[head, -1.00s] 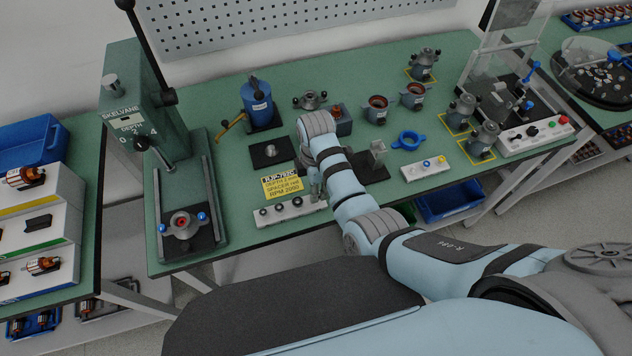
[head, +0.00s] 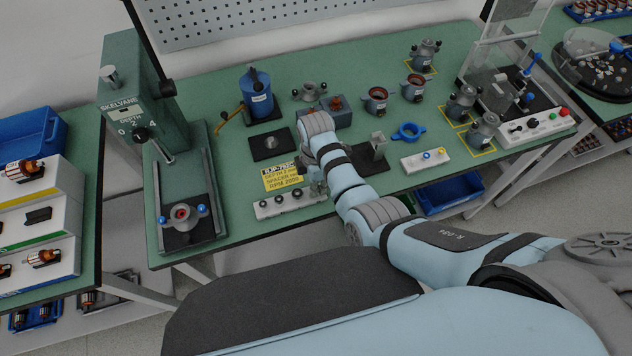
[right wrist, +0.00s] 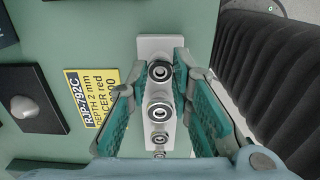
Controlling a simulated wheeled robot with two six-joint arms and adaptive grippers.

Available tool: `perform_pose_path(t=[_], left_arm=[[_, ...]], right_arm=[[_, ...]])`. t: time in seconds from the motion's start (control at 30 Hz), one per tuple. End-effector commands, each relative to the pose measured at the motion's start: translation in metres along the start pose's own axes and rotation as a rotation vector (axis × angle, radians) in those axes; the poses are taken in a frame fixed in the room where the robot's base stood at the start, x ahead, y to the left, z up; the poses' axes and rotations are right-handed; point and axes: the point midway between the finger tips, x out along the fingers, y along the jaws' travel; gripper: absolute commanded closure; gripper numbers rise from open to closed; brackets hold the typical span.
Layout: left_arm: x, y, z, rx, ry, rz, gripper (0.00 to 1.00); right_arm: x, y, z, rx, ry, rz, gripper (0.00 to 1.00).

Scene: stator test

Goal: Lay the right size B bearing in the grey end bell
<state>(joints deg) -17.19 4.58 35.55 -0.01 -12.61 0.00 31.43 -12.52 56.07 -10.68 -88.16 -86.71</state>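A white rack (head: 288,202) with several small bearings stands at the bench's front edge. In the right wrist view the rack (right wrist: 153,47) runs between my gripper's fingers, with a dark-ringed bearing (right wrist: 159,71) nearest the fingertips and others in line below it. My right gripper (right wrist: 158,68) is open, with its green pads on both sides of the rack and nothing held. In the head view it is partly hidden by its own wrist. A grey end bell (head: 184,213) sits in the press fixture at the left. Bearing sizes cannot be read. My left gripper is out of view.
A yellow sign (head: 283,177) lies behind the rack. The green press (head: 140,100) stands at the left. A black plate with a post (head: 377,146) and a white button box (head: 425,159) are to the right. Some bench surface between press and rack is clear.

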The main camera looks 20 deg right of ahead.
Motion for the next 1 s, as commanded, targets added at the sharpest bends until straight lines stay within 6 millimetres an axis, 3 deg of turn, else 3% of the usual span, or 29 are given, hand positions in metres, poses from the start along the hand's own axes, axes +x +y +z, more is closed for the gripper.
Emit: perform_pose_path(t=[0.37,0.73,1.0], left_arm=[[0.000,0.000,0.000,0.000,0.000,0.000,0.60],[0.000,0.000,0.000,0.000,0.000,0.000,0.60],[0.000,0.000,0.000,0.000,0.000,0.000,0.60]], right_arm=[[-0.001,0.000,0.000,0.000,0.000,0.000,0.89],[-0.027,0.001,-0.001,0.000,0.001,0.002,0.89],[-0.030,0.000,0.000,0.000,0.001,0.000,0.89]])
